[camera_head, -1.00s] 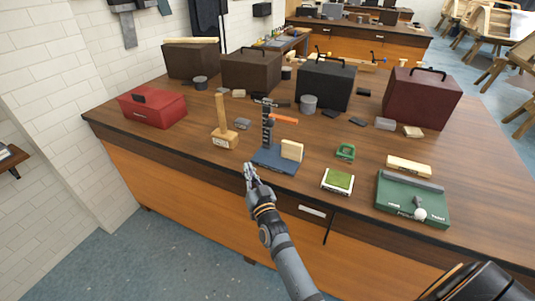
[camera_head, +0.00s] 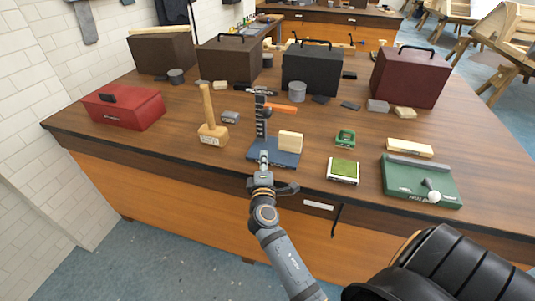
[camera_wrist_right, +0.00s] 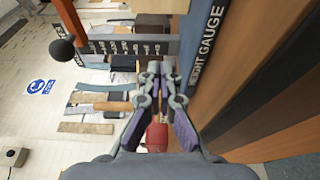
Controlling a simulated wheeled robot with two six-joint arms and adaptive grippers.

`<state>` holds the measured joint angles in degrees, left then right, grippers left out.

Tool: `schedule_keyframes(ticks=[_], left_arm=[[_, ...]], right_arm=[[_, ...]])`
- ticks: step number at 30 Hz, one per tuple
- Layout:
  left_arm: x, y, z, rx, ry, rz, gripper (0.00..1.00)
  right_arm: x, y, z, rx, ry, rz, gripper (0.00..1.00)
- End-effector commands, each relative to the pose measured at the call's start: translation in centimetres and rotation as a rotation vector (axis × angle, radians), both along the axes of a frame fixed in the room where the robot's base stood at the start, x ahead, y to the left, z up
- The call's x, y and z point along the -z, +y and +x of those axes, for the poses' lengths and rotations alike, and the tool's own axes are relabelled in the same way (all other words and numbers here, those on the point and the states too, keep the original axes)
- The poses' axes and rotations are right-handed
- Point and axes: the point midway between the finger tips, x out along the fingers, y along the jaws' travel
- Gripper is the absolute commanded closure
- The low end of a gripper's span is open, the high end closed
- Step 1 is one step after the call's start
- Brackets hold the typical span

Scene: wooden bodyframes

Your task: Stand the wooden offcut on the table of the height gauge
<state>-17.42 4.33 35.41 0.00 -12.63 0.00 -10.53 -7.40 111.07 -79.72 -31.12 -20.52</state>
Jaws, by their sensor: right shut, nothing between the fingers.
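The height gauge has a blue base (camera_head: 259,156), a dark upright column (camera_head: 261,118) and an orange arm (camera_head: 279,108). The wooden offcut (camera_head: 290,141), a pale block, stands on the right part of the base, beside the column. My right gripper (camera_head: 263,156) is shut and empty at the front edge of the base, left of the offcut and apart from it. In the right wrist view the shut fingers (camera_wrist_right: 155,72) are beside the lettered front of the base (camera_wrist_right: 207,45); I cannot make out the offcut there. My left gripper is out of view.
A wooden mallet (camera_head: 212,133) stands left of the gauge. A green-topped pad (camera_head: 343,170), a small green item (camera_head: 345,138) and a green case (camera_head: 420,184) lie to the right. A red toolbox (camera_head: 124,108) is at left; several dark cases stand behind.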

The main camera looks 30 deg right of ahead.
Motion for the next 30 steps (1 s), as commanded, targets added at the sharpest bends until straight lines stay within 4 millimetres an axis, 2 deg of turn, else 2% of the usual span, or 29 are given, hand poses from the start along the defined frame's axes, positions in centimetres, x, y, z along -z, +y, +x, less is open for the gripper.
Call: schedule_keyframes(ticks=[4,11,15,19,30], left_arm=[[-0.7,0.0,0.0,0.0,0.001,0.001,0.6],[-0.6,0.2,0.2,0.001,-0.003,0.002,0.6],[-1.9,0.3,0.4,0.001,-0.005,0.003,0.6],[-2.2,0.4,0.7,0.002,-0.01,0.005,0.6],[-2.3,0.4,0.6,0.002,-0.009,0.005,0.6]], right_arm=[[-0.4,-1.8,2.8,0.0,-0.003,-0.005,1.0],[-0.2,-4.4,7.0,0.0,-0.003,-0.002,1.0],[-0.4,-5.8,5.2,-0.001,0.002,-0.003,1.0],[-0.2,-6.6,4.2,0.0,0.001,0.0,1.0],[-0.1,-6.9,3.8,-0.001,-0.001,0.002,1.0]])
